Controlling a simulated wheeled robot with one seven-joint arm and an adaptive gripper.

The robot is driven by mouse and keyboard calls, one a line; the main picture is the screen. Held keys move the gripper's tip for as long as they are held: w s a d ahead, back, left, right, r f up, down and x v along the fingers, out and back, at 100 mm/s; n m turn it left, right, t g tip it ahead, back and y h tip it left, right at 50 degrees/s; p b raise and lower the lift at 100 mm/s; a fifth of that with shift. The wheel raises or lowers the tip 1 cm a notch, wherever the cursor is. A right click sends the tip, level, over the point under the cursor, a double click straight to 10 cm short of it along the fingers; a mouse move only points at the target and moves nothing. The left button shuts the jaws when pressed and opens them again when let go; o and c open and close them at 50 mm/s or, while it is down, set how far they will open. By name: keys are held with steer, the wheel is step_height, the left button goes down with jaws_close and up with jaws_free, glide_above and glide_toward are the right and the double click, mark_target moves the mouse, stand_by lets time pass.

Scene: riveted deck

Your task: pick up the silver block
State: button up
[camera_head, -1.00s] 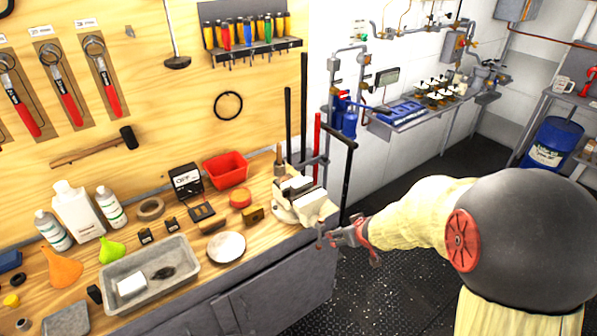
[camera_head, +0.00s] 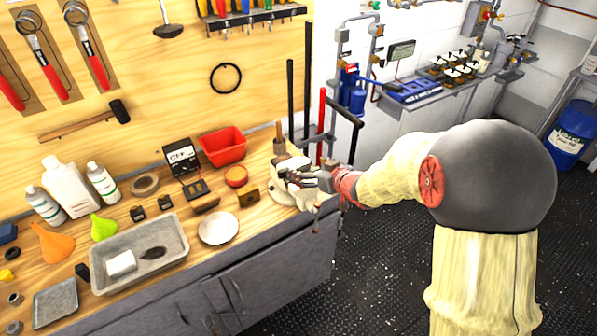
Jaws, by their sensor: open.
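My gripper (camera_head: 303,180) is at the cream bench vise (camera_head: 284,194) on the right end of the workbench. It reaches in from the right with its fingers pointing left, over or in front of the vise jaws. The fingers are open. A small silver-grey patch (camera_head: 287,165) shows at the top of the vise by the fingers. I cannot tell whether it is the silver block or part of the jaws. The gripper and my arm hide part of the vise. I cannot see the fingers touching anything for certain.
A red bin (camera_head: 222,147), a white dish (camera_head: 218,229), a brass-coloured block (camera_head: 249,196) and a grey tray (camera_head: 180,247) lie left of the vise. Upright bars (camera_head: 307,85) stand behind it. The dark deck floor (camera_head: 380,275) is open at right.

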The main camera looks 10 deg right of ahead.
mark_target(301, 165)
steer(key=b+x, duration=0.1)
steer(key=x, duration=0.4)
steer(key=shift+s+a+f+b, duration=0.1)
steer(key=shift+s+b, duration=0.05)
steer(key=shift+b, duration=0.25)
steer(key=c, duration=1.6)
